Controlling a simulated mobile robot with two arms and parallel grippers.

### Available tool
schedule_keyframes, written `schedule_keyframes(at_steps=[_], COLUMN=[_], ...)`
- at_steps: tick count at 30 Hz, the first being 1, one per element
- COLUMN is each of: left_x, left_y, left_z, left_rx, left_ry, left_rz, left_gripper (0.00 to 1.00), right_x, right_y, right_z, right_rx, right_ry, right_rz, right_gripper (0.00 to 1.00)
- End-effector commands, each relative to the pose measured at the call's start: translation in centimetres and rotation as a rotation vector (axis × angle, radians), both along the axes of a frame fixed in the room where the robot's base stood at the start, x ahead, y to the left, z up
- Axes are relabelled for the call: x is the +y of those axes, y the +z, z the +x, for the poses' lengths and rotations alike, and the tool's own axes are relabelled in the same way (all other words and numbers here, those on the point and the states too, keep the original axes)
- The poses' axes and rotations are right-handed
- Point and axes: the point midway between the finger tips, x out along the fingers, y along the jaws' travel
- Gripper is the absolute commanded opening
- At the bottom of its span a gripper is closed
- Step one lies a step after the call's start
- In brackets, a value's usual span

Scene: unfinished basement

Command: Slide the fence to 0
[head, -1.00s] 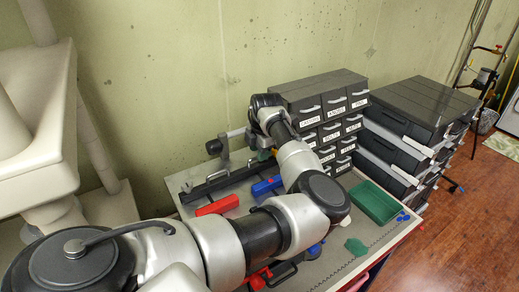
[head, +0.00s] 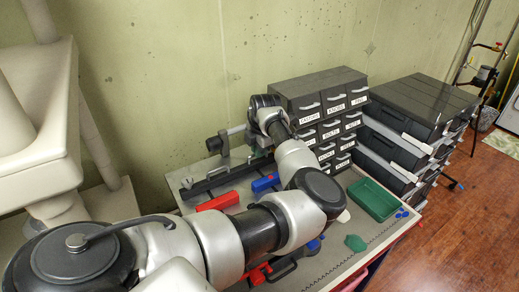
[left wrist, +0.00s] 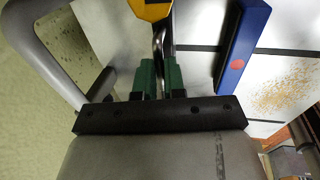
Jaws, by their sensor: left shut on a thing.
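A long black rail (head: 205,187) runs along the back of the workbench, with a grey bracket and black knob (head: 214,145) standing at its left part. My left arm reaches over the bench to the rail's right part, and the arm largely hides the gripper in the head view. In the left wrist view, the green fingertips of my left gripper (left wrist: 159,78) are shut on a thin shiny metal piece (left wrist: 159,42). A yellow part (left wrist: 150,9) is just beyond it. I cannot tell whether this metal piece belongs to the fence. The scale and its 0 are not readable. My right gripper is out of view.
A red block (head: 217,201) and a blue block (head: 265,183) lie in front of the rail. A green tray (head: 373,200) and labelled drawers (head: 322,105) stand at the right. A red tool (head: 258,274) lies near the front. In the wrist view, a blue bar (left wrist: 241,45) is beside the fingers.

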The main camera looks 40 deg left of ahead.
Motion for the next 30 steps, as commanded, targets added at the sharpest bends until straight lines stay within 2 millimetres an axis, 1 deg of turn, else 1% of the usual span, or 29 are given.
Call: schedule_keyframes(at_steps=[9, 12, 16, 25, 26, 30], left_x=[6.0, 7.2, 7.9, 8.1, 8.1, 8.1], left_y=[0.0, 0.0, 0.1, 0.4, 0.4, 0.3], left_z=[1.8, 2.2, 2.4, 2.4, 2.4, 2.3], left_rx=[-0.004, -0.005, -0.005, -0.007, -0.007, -0.006], left_ry=[0.0, -0.001, -0.002, 0.0, 0.0, 0.0], left_rz=[0.008, 0.006, 0.006, 0.009, 0.009, 0.009], left_gripper=[0.0, 0.0, 0.0, 0.0, 0.15, 0.36], right_x=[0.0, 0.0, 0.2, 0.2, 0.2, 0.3], right_y=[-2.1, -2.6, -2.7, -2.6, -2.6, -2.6], right_z=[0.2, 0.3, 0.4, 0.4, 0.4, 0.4], right_rx=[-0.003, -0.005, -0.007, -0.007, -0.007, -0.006], right_ry=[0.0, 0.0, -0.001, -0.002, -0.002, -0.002], right_rz=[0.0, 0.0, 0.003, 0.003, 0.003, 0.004], right_gripper=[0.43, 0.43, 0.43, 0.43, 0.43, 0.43])
